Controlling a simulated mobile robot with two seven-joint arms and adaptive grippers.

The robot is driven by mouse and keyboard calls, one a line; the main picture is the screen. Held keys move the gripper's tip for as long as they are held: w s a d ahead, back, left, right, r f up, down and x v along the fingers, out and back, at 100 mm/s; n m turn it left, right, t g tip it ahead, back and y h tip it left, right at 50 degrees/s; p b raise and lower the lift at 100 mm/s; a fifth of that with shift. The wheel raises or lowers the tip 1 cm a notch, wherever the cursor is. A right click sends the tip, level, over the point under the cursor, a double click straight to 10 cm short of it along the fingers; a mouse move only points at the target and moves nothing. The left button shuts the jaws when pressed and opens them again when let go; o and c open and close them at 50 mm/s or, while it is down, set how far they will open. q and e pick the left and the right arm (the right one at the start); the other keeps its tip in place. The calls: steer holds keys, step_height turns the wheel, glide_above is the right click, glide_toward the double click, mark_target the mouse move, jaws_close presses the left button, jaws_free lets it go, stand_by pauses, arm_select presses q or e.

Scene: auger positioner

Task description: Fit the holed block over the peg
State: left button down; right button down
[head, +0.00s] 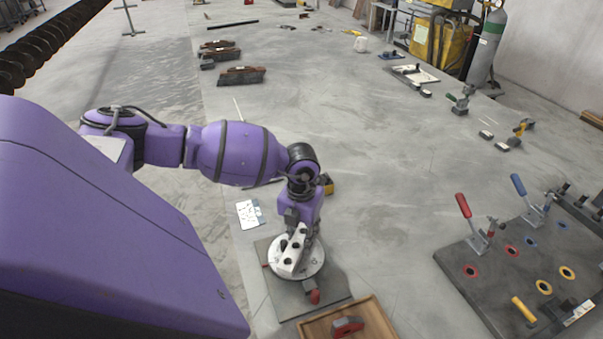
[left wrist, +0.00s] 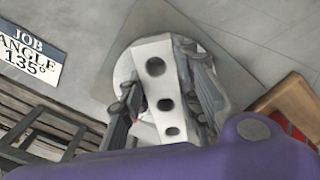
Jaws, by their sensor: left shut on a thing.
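The holed block (head: 290,262) is pale, long, and has several round dark holes in a row. It is over a round white disc (head: 316,262) on a grey square plate (head: 327,287). My left gripper (head: 297,232) is shut on the block from above. In the left wrist view, its two fingers lie along the long sides of the holed block (left wrist: 158,72), over the round disc (left wrist: 122,68). I cannot make out the peg. I cannot tell whether the block touches the disc. My right gripper is not in view.
A wooden tray (head: 380,318) with a red-and-dark object (head: 347,326) stands close in front of the plate. A white card (head: 249,213) reading "JOB ANGLE 135°" lies at left. A dark fixture board (head: 480,300) with red and blue handles is at right. Floor between is clear.

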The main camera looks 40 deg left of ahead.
mark_target(301, 236)
arm_select(q)
steer(key=shift+f, duration=0.25)
steer(key=c, duration=1.2)
jaws_free()
steer(key=shift+f, duration=0.1)
steer(key=shift+s, duration=0.1)
step_height(301, 236, up, 12)
